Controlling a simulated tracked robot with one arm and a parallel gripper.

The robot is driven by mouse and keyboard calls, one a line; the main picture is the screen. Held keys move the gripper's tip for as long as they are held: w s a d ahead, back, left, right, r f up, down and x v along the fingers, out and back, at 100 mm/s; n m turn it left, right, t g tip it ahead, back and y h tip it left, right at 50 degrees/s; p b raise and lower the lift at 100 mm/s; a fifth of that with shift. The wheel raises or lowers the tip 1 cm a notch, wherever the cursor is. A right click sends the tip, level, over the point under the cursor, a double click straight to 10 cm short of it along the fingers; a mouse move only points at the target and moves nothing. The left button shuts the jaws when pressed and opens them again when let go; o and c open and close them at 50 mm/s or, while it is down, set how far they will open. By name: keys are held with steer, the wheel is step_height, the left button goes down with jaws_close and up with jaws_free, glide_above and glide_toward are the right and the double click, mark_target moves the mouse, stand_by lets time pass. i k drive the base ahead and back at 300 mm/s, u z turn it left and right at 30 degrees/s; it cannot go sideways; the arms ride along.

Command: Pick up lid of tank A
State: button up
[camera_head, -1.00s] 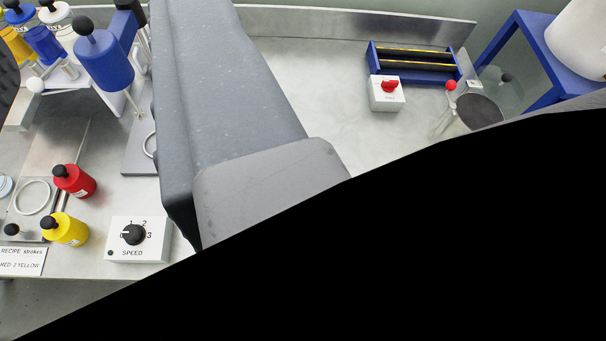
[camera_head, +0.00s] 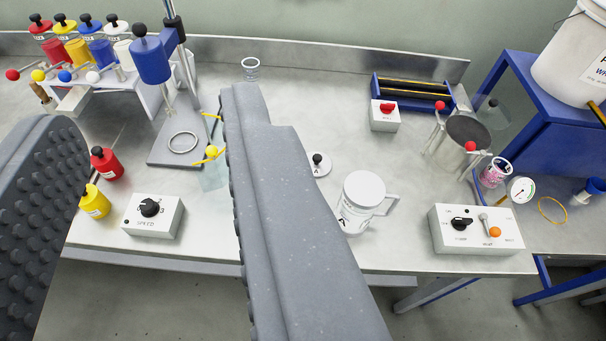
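A small white disc with a black knob and a letter A (camera_head: 318,164) lies flat on the table, just right of my right finger. It looks like the lid of tank A. A white jug or canister (camera_head: 361,203) with a handle and a partly visible A stands to its right, its round top pale. My gripper (camera_head: 152,108) is open, with one ridged grey finger at the left and one in the middle of the view. I see nothing held between the fingers. The right finger hides part of the table beside the disc.
Between the fingers stand red (camera_head: 107,164) and yellow (camera_head: 95,202) bottles, a speed box (camera_head: 153,215) and a blue cylinder on a stand (camera_head: 151,59). A clear container (camera_head: 213,176) sits by the right finger. A control box (camera_head: 477,231) is at the right. Bare table lies behind the disc.

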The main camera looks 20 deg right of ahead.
mark_target(321, 164)
steer(key=z, duration=0.15)
steer(key=i, duration=0.9)
steer(key=u, duration=0.05)
